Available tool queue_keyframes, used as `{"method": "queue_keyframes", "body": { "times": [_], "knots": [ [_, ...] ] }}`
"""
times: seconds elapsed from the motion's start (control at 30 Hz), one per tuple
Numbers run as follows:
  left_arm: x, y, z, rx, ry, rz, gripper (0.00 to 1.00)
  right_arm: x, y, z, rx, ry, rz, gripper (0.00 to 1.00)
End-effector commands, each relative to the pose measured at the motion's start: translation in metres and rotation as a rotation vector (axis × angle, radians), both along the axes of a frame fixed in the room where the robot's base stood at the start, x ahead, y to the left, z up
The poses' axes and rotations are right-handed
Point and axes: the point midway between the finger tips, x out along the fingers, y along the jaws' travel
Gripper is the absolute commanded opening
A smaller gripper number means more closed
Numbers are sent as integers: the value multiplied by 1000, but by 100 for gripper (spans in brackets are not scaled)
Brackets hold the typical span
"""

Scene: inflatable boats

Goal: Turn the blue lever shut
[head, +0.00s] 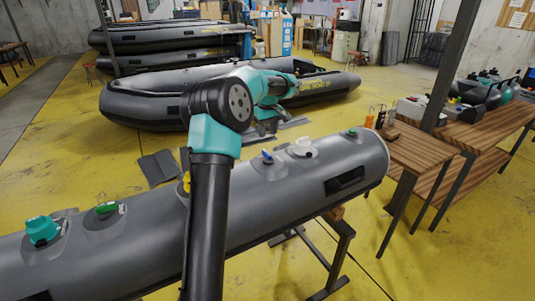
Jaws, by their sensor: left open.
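The blue lever (267,156) is small and sits on a raised patch on top of the long grey inflatable tube (330,165), just left of a white valve (303,147). It looks tilted up, but its exact angle is too small to tell. My left arm rises in front of the tube and bends over it. My left gripper (266,127) is open beyond the joint, above and behind the lever in the picture and apart from it. My own arm partly hides its fingers. My right gripper is not in view.
Other fittings line the tube: a teal valve (42,230), a green lever (107,208), a yellow lever (187,181) partly behind my arm, and a green cap (351,133). A wooden table (425,150) stands right. A grey boat (150,100) lies behind on the yellow floor.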

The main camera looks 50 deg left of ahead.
Motion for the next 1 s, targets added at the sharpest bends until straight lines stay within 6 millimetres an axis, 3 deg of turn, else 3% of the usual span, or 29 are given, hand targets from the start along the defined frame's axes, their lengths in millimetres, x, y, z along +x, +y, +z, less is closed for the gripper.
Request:
{"method": "queue_keyframes", "body": {
  "times": [0.53, 0.7, 1.0],
  "knots": [
    [0, 0, -90, -1, 2, 1, 43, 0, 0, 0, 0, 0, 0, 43],
    [0, 0, -102, -1, 0, 0, 43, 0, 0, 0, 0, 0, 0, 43],
    [0, 0, -104, 0, -1, 0, 43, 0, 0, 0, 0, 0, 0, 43]
  ]
}}
